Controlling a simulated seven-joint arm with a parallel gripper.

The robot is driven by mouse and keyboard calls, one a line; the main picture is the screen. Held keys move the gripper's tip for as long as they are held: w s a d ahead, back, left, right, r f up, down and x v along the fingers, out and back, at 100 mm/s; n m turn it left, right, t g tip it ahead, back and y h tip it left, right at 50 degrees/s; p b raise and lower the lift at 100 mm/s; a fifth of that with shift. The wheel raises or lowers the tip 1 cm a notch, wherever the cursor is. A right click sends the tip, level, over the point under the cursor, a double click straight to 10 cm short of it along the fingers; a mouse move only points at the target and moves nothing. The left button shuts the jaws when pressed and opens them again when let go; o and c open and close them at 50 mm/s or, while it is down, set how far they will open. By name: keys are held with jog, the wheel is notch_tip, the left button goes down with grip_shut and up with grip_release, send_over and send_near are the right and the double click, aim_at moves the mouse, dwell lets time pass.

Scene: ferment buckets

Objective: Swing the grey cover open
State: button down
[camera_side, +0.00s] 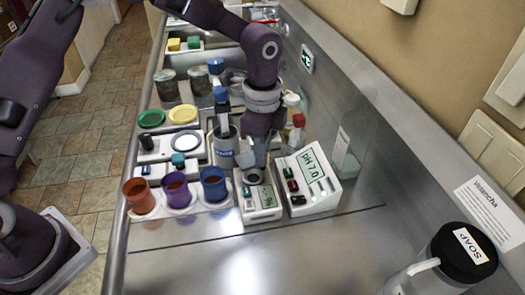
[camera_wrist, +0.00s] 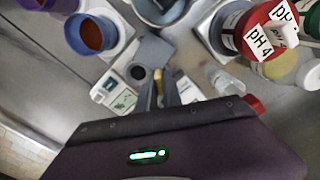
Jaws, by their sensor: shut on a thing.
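The grey cover (camera_wrist: 154,49) shows in the wrist view as a flat plate beside the dark round well of a small white meter (camera_wrist: 122,98). In the side view the meter (camera_side: 261,203) stands left of the pH 7.0 box, its dark well uncovered at the back end. The cover (camera_side: 244,159) looks raised behind the well, partly hidden by my gripper; its exact angle is hard to tell. My gripper (camera_side: 258,163) points down at the cover. In the wrist view its fingertips (camera_wrist: 158,82) are close together at the cover's near edge, shut on it.
The pH 7.0 box (camera_side: 309,181) stands close on the right. Orange, purple and blue cups (camera_side: 175,190) stand on the left. A grey cup (camera_side: 224,145) and bottles (camera_side: 298,122) crowd the gripper. The front counter (camera_side: 240,255) is clear; a soap jar (camera_side: 463,256) stands at right.

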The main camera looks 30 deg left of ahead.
jog(key=shift+m, duration=1.2)
jog(key=c, duration=1.5)
grip_release()
notch_tip(320, 180, up, 7)
jog(key=shift+r, duration=0.1)
